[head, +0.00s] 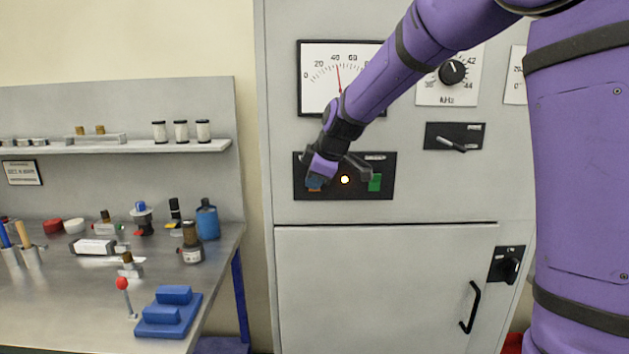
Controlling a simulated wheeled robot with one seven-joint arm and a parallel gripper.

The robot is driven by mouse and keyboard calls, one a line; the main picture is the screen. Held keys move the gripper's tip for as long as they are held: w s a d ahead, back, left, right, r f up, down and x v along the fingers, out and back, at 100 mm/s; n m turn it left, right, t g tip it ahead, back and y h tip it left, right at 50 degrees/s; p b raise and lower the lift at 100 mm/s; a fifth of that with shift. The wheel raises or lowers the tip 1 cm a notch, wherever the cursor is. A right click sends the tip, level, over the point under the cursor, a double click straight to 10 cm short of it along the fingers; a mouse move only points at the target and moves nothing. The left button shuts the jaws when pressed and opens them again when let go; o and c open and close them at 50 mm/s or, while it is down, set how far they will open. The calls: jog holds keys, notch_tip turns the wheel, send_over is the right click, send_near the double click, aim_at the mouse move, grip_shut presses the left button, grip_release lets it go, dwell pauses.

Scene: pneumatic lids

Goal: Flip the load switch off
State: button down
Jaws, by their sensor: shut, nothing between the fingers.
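My gripper (314,181) is shut and empty. It is at the left end of a black control panel (334,192) on the grey cabinet, in front of an orange part (315,190) that it mostly hides. I cannot tell whether it touches that part. Up and right, a smaller black plate (436,131) carries a lever (452,145) that slants down to the right. A black rotary switch (510,268) sits lower right. The labels are too small to read, so I cannot tell which is the load switch.
A dial gauge (316,72) is above the panel, partly behind my arm. A kHz knob (452,72) is at upper right. The cabinet door (380,285) below has a black handle (470,307). A workbench (75,300) with bottles and a blue stepped block (169,312) stands left.

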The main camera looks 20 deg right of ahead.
jog(key=shift+w+f, duration=0.2)
jog(key=shift+r, duration=0.8)
dwell(0.3)
